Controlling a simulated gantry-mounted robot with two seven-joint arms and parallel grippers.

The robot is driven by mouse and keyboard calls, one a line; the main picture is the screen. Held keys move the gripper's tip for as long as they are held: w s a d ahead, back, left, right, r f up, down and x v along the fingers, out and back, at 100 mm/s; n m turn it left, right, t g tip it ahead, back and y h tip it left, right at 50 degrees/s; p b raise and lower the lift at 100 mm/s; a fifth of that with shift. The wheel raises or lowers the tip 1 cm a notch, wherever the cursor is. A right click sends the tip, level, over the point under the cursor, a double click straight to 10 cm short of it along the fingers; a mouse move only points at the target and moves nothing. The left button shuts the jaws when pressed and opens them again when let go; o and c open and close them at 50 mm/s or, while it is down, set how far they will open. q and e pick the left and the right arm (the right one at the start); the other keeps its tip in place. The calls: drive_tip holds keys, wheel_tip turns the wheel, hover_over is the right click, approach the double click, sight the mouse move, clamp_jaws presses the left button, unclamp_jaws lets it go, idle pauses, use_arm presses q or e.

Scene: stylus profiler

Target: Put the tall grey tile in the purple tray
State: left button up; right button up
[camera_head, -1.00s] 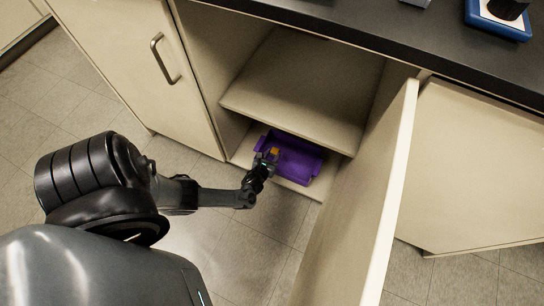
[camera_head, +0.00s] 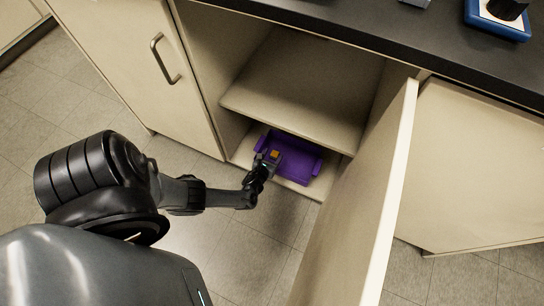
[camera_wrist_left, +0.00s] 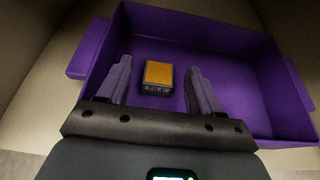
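The purple tray (camera_head: 300,165) sits on the low floor of the open cabinet. It also fills much of the left wrist view (camera_wrist_left: 240,70). A small dark grey block with an orange top (camera_wrist_left: 157,75) is inside the tray and appears to stand on its floor; its orange top also shows in the head view (camera_head: 275,154). I cannot tell for sure that it is the tall grey tile. My left gripper (camera_head: 270,160) reaches into the tray. In the wrist view its fingers (camera_wrist_left: 158,68) are apart on either side of the block, with gaps visible. My right gripper is not in view.
A cabinet shelf (camera_head: 295,85) is above and behind the tray. An open door (camera_head: 365,205) stands to the right, and a closed door with a handle (camera_head: 130,65) is to the left. The dark countertop (camera_head: 420,40) is overhead. The tiled floor (camera_head: 245,245) in front is clear.

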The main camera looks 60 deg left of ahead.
use_arm(q)
drive_tip(key=shift+r, duration=0.2)
drive_tip(key=shift+r, duration=0.4)
drive_tip(key=p+v, duration=0.7)
drive_tip(key=v, duration=0.4)
drive_tip(key=w+d+r+n+g+h, duration=0.1)
drive_tip(key=d+r+n+g+h, duration=0.15)
drive_tip(key=d+n, duration=0.5)
drive_tip(key=w+d+r+n+g+h, duration=0.2)
drive_tip(key=d+r+n+h, duration=0.1)
drive_tip(key=d+n, duration=0.45)
drive_tip(key=s+d+r+n+g+h, duration=0.1)
drive_tip(key=s+r+n, duration=0.1)
drive_tip(key=r, duration=0.6)
drive_tip(key=s+d+r+n+h, duration=0.1)
drive_tip(key=s+d+r+n, duration=0.1)
drive_tip(key=r+n, duration=0.3)
drive_tip(key=s+d+r+n+g+h, duration=0.1)
drive_tip(key=r+n, duration=0.3)
drive_tip(key=r, duration=0.8)
drive_tip(key=shift+s+d+r+g, duration=0.15)
drive_tip(key=shift+s+r+g, duration=0.15)
drive_tip(key=shift+s, duration=0.55)
